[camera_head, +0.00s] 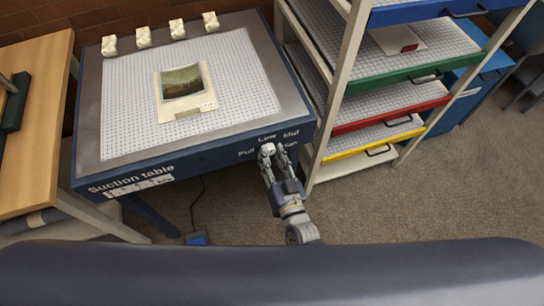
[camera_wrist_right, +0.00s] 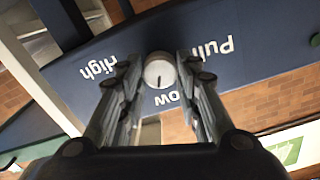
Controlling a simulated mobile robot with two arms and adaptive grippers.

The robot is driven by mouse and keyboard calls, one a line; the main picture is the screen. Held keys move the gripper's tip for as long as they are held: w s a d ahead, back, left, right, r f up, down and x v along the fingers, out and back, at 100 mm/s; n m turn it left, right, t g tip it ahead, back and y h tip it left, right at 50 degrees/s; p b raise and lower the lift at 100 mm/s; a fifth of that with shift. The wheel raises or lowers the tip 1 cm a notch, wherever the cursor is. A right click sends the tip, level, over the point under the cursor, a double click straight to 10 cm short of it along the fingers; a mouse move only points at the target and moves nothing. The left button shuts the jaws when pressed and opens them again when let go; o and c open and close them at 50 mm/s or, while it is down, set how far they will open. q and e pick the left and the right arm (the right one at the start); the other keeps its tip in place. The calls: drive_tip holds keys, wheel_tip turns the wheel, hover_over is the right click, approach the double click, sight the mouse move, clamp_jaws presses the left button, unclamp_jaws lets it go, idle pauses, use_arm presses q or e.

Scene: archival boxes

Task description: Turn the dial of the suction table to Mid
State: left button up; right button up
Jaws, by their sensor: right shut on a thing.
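The suction table (camera_head: 128,112) stands at the left in the head view, with a blue front edge carrying white lettering. Its dial (camera_wrist_right: 159,71) is a small round white knob with a dark mark; in the right wrist view the mark points down toward the partly hidden Low label (camera_wrist_right: 172,98). The Pull (camera_wrist_right: 211,49) and High (camera_wrist_right: 98,67) labels show on either side. My right gripper (camera_head: 272,152) is shut on the dial, one finger on each side. My left gripper is out of view.
A picture (camera_head: 181,82) on a cream sheet and several white blocks (camera_head: 143,37) lie on the tabletop. A rack with coloured shelves (camera_head: 388,135) stands close right of my right gripper. A wooden table (camera_head: 37,125) is at the far left. The carpet (camera_head: 400,210) in front is mostly clear.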

drive_tip(key=m+b, duration=0.1)
drive_tip(key=m, duration=0.5)
drive_tip(key=shift+f+m, duration=0.1)
drive_tip(key=shift+m, duration=0.2)
idle(0.4)
drive_tip(key=o, duration=1.1)
drive_tip(key=shift+c, duration=0.2)
drive_tip(key=v, duration=1.2)
